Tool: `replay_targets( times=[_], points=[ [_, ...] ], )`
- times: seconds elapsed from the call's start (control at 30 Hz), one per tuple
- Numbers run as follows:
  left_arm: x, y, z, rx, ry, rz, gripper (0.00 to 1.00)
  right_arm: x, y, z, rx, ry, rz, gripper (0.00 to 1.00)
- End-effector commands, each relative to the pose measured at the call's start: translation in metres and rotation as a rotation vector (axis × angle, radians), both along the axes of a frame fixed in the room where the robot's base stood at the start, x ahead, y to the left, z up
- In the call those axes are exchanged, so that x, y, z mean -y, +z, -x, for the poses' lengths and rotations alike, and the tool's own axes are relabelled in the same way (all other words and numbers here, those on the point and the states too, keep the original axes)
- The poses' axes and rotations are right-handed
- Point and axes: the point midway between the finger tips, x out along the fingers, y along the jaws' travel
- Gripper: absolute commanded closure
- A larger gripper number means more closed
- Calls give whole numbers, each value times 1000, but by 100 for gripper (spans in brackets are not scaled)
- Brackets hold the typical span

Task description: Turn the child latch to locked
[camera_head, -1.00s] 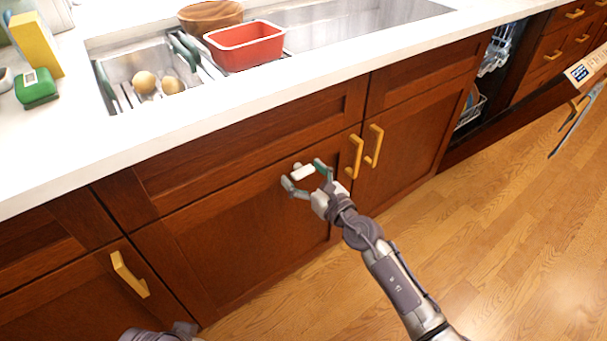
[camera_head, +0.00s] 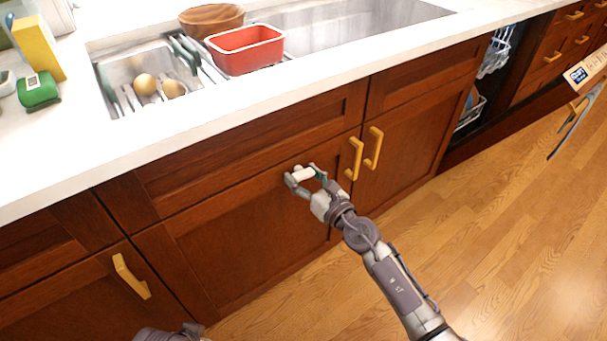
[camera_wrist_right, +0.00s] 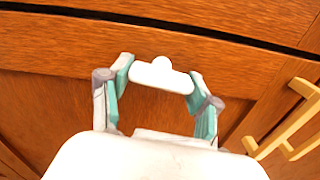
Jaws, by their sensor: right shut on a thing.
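The child latch (camera_head: 304,173) is a small white bar with a rounded bump on its upper side, on the wooden cabinet door below the sink. In the right wrist view the latch (camera_wrist_right: 161,75) lies crosswise, roughly along the door's top edge. My right gripper (camera_head: 306,175) is shut on it, with one green-padded finger at each end of the bar. Both fingers of the right gripper (camera_wrist_right: 156,82) show in the wrist view. Only a piece of my left arm shows at the bottom left of the head view; its fingers are out of sight.
Two yellow door handles (camera_head: 364,153) stand just right of the latch. Another yellow handle (camera_head: 130,276) is at lower left. The white countertop (camera_head: 160,145) overhangs above, with a red tub (camera_head: 245,52) by the sink. An open dishwasher (camera_head: 478,85) is at right.

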Motion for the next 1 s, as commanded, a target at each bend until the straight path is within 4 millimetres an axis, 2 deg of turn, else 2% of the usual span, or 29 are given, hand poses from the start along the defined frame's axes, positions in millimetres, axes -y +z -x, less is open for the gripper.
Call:
replay_targets(
  times=[0.57,1.0],
  points=[
    [2,-83,-1,-50,-7,-2,100,-2,3,2,-314,-2,-430,73],
    [0,-142,17,-84,-12,-6,100,-3,4,2,-559,-2,-767,73]
  ],
)
